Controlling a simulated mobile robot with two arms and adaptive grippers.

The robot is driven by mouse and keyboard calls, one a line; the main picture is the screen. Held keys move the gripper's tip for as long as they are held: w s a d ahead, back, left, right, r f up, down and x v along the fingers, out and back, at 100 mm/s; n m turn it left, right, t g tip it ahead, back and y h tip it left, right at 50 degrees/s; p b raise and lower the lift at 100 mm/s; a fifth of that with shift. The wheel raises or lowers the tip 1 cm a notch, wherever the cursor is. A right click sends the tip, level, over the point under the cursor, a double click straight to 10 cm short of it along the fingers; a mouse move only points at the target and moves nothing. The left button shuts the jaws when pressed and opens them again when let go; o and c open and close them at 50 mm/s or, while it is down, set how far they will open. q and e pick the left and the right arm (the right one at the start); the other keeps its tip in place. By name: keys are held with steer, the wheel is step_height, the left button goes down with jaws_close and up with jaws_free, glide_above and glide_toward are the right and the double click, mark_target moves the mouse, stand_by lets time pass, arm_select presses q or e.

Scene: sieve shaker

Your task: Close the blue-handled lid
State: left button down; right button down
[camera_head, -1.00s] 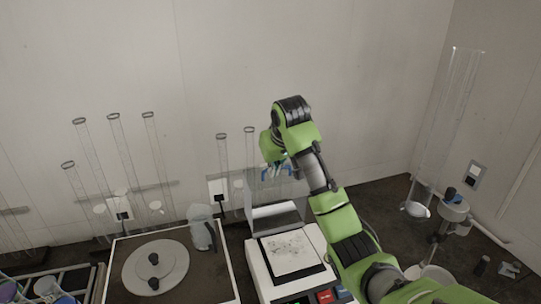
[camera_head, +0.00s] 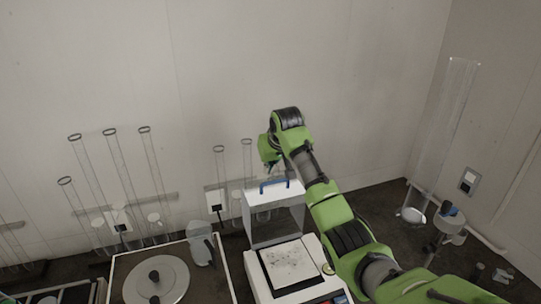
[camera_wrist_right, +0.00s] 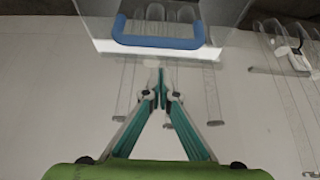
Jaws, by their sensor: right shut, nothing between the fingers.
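The clear lid (camera_head: 272,230) has a pale top panel and a blue handle (camera_head: 275,183). It stands raised at the back of the white balance (camera_head: 254,276), with its handle at the top. The handle also shows large near the top of the right wrist view (camera_wrist_right: 158,38). My right gripper (camera_wrist_right: 161,85) has teal fingers shut together with nothing between them. Its tips show just below the handle in that view and do not grip it; contact with the lid cannot be told. In the head view my right arm hides most of the gripper.
A round grey plate with black knobs (camera_head: 170,278) and a clear jug (camera_head: 201,250) stand left of the balance. Tall glass tubes (camera_head: 120,170) line the wall. A metal stand device (camera_head: 449,222) is at right, with dark bench (camera_head: 385,200) between.

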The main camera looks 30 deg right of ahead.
mark_target(273, 190)
steer(key=shift+s+a, duration=0.1)
steer(key=shift+s, duration=0.4)
steer(key=shift+s+a+p, duration=0.2)
steer(key=shift+s+p, duration=0.5)
steer(key=shift+s, duration=0.15)
steer(key=shift+s+a, duration=0.1)
steer(key=shift+s, duration=0.3)
steer(key=shift+f, duration=0.1)
steer(key=shift+w+f, duration=0.1)
